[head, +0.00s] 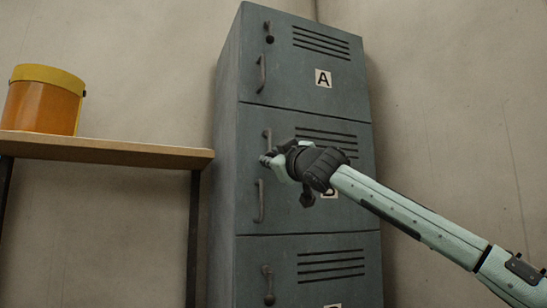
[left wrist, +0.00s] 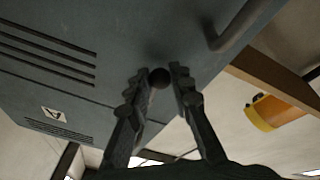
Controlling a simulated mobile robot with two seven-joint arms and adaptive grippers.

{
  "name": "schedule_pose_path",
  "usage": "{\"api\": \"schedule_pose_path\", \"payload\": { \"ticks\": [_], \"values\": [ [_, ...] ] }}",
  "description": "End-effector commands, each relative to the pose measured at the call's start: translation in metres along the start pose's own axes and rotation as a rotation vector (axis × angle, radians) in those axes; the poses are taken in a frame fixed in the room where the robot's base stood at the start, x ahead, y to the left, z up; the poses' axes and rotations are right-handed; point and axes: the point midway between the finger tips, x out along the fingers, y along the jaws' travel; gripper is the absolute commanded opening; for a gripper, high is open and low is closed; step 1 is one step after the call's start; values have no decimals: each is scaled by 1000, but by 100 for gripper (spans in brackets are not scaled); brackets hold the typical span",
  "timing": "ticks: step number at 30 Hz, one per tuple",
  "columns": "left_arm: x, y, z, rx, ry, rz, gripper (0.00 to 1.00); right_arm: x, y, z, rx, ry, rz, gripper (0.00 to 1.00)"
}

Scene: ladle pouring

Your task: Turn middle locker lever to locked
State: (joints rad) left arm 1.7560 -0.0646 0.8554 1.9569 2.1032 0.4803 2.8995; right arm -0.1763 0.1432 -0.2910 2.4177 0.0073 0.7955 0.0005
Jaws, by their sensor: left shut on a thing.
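The middle locker door (head: 290,218), marked B, is grey and closed. My left gripper (head: 266,160) is at its upper left part, with its arm crossing in from the right of the head view. In the left wrist view, my left gripper (left wrist: 160,72) has its two fingers on either side of a dark round knob (left wrist: 159,78), shut on it. The knob is the end of the middle locker lever. In the head view, only a grey strip of the lever's mount (head: 267,135) shows above the gripper; the rest is hidden. My right gripper is not in view.
The middle door's handle (head: 260,201) is just below my gripper. A wooden shelf (head: 110,148) with an orange tub (head: 42,107) stands left.

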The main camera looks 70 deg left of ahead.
Motion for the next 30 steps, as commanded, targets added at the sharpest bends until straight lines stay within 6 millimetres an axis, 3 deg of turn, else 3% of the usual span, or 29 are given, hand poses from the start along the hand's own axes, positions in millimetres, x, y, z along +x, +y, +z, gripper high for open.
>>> {"api": "schedule_pose_path", "payload": {
  "ticks": [6,7,12,22,30],
  "values": [
    [0,2,-3,-7,6,3,0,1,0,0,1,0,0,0],
    [0,2,-3,-7,6,3,22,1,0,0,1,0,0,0],
    [0,1,-2,-4,4,2,42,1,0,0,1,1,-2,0],
    [-4,1,0,-2,1,3,42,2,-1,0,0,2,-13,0],
    [-45,2,0,-3,0,5,42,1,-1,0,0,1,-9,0]
  ]
}}
